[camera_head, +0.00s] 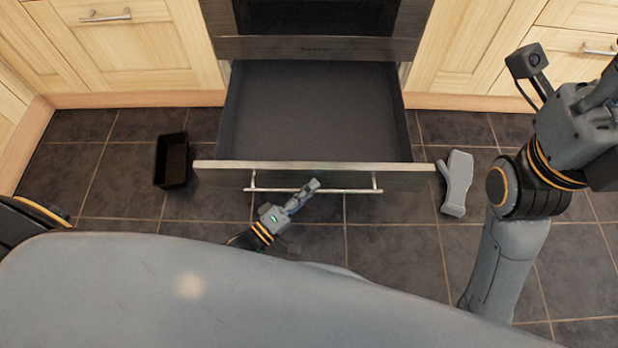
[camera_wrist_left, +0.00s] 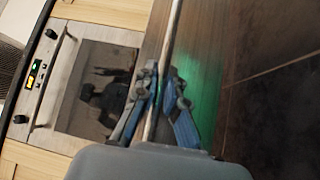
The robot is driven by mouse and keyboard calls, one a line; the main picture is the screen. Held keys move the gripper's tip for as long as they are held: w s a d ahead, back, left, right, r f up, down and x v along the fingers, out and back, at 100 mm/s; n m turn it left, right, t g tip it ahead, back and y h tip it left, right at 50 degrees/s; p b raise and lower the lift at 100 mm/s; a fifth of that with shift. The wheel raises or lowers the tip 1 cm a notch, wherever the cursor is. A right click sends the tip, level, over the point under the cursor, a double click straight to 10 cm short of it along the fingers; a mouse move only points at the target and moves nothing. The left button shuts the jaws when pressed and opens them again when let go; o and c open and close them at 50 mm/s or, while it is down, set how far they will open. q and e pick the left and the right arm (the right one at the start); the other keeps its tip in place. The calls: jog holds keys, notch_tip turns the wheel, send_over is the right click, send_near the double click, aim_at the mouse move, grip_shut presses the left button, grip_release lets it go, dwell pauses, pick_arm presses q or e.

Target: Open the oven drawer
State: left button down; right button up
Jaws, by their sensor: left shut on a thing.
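The oven drawer (camera_head: 315,112) is pulled well out from under the oven, and its dark inside is empty. A long metal bar handle (camera_head: 350,191) runs along its front panel (camera_head: 215,168). My left gripper (camera_head: 313,186) is at the middle of this bar, shut on it. In the left wrist view my left gripper (camera_wrist_left: 160,95) has its blue-grey fingers on both sides of the bar handle (camera_wrist_left: 173,30). My right arm stands at the right in the head view; its fingers are not visible.
The oven (camera_head: 318,45) is above the drawer, with wooden cabinets (camera_head: 125,50) on both sides. A black open box (camera_head: 172,160) is on the tiled floor left of the drawer. A grey object (camera_head: 456,184) that I cannot identify is right of the drawer front.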

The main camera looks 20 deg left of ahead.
pick_arm(q)
jog(key=shift+s, duration=0.1)
jog(key=c, duration=1.4)
grip_release()
